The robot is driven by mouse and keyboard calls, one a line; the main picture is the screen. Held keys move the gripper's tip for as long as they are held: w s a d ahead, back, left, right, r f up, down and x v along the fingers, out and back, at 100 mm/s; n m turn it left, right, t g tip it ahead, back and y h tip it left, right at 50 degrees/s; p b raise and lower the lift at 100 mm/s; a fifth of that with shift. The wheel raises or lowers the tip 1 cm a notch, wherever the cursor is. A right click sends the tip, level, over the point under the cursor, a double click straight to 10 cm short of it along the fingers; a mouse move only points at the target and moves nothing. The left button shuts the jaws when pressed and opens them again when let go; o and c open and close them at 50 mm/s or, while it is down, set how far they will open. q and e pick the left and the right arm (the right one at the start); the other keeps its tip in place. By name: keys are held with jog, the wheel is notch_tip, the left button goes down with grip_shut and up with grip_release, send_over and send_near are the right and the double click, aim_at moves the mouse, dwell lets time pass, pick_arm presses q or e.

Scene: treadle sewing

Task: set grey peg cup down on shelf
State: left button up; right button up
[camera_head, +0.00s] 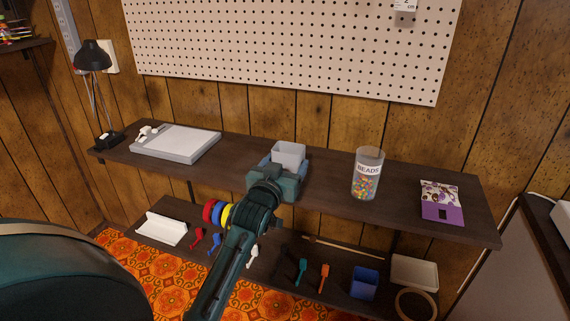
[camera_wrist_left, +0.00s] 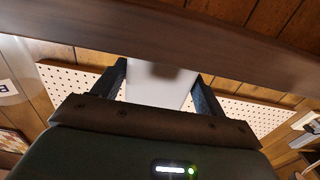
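The grey peg cup (camera_head: 288,152) is a small light grey open-topped box, upright at the middle of the upper shelf (camera_head: 325,190). My left gripper (camera_head: 281,172) reaches in from the front and hides the cup's lower part. In the left wrist view, the cup (camera_wrist_left: 158,88) sits between the two fingers (camera_wrist_left: 160,92), which close on its sides. The shelf shows there as a dark brown band (camera_wrist_left: 150,35) across the top. I cannot tell whether the cup's base touches the shelf. My right gripper is not in view.
A grey tray (camera_head: 178,143) and a black lamp (camera_head: 92,57) stand left on the upper shelf. A BEADS jar (camera_head: 367,175) and a purple packet (camera_head: 442,204) stand right. The pegboard (camera_head: 290,45) hangs behind. The lower shelf holds spools (camera_head: 219,213), a blue cup (camera_head: 364,283) and small tools.

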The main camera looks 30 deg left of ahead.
pick_arm(q)
jog(key=o, duration=0.4)
jog(key=shift+s, duration=0.1)
jog(key=p+v, duration=0.1)
jog(key=v, duration=1.2)
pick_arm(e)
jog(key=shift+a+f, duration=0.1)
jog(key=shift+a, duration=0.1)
pick_arm(q)
jog(key=shift+d, duration=0.1)
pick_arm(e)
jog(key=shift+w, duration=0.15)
pick_arm(q)
jog(key=s+d+f+m+g+h+p, duration=0.2)
jog(key=s+d+f+g+h+p, duration=0.1)
jog(key=s+d+p, duration=0.4)
jog(key=s+d+f+m+g+h+p, duration=0.3)
jog(key=s+d+p, duration=0.4)
jog(key=d+p, duration=0.3)
jog(key=shift+s+d+m+g+h, duration=0.3)
jog(key=shift+d+g+h, duration=0.2)
jog(key=shift+h, duration=0.2)
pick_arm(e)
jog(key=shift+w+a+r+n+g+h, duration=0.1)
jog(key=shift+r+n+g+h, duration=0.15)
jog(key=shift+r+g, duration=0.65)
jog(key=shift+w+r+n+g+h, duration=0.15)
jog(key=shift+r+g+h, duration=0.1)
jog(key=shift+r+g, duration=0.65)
